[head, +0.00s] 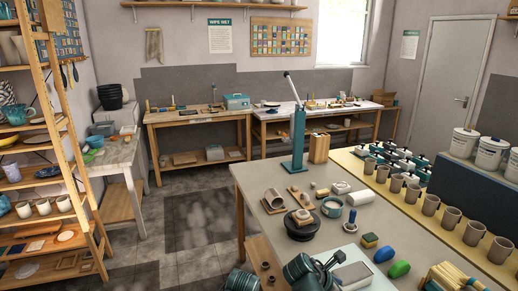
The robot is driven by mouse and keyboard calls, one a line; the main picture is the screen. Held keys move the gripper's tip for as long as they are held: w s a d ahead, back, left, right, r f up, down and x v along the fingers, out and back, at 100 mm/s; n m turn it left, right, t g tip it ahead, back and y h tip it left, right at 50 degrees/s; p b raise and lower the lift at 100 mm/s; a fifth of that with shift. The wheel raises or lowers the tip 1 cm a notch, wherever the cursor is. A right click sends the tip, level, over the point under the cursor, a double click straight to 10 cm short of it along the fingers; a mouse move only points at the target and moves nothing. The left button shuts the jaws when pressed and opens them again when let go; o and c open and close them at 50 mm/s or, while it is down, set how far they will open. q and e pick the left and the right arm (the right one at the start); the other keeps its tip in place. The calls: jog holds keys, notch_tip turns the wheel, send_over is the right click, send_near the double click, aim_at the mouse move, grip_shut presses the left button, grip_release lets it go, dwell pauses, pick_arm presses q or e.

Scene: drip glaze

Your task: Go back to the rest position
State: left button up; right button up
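A teal stand with a lever (298,140) rises at the table's back corner. Brown mugs (431,205) line a yellowish strip at the right, near white buckets (463,142). A wooden shelf (66,122) stands at the left. The tiled floor (195,215) between is clear.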

jog(key=shift+w+d+f+b, duration=0.35)
jog(key=shift+w+d, duration=0.05)
jog(key=shift+w, duration=0.3)
jog(key=shift+w+d+f+b, duration=0.3)
jog(key=shift+w+d+b, duration=0.05)
jog(key=shift+w, duration=0.35)
